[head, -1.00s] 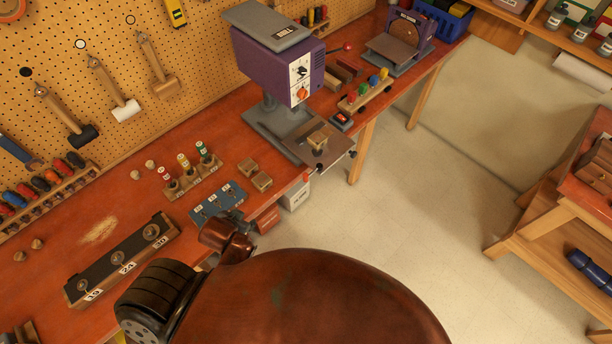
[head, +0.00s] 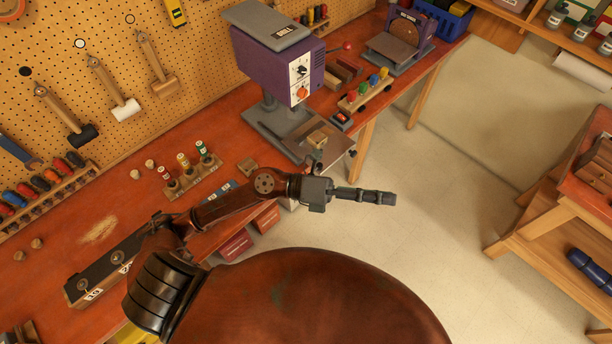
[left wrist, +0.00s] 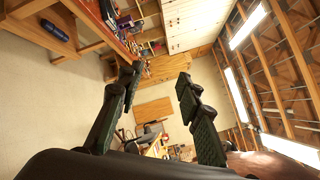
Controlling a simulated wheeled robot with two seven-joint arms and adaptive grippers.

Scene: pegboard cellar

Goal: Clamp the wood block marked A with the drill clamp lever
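The purple drill press (head: 275,62) stands on the bench against the pegboard. A small wood block (head: 317,140) sits on its grey table (head: 338,146); I cannot read a letter on it. A small dark knob (head: 352,154) shows at the table's right edge; I cannot tell whether it belongs to the clamp lever. My left gripper (head: 385,198) is stretched out over the floor, in front of and to the right of the drill table, touching nothing. In the left wrist view its two fingers (left wrist: 158,80) are wide apart and empty. My right gripper is out of view.
A rack with coloured knobs (head: 365,92) stands right of the drill. Open floor lies to the right.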

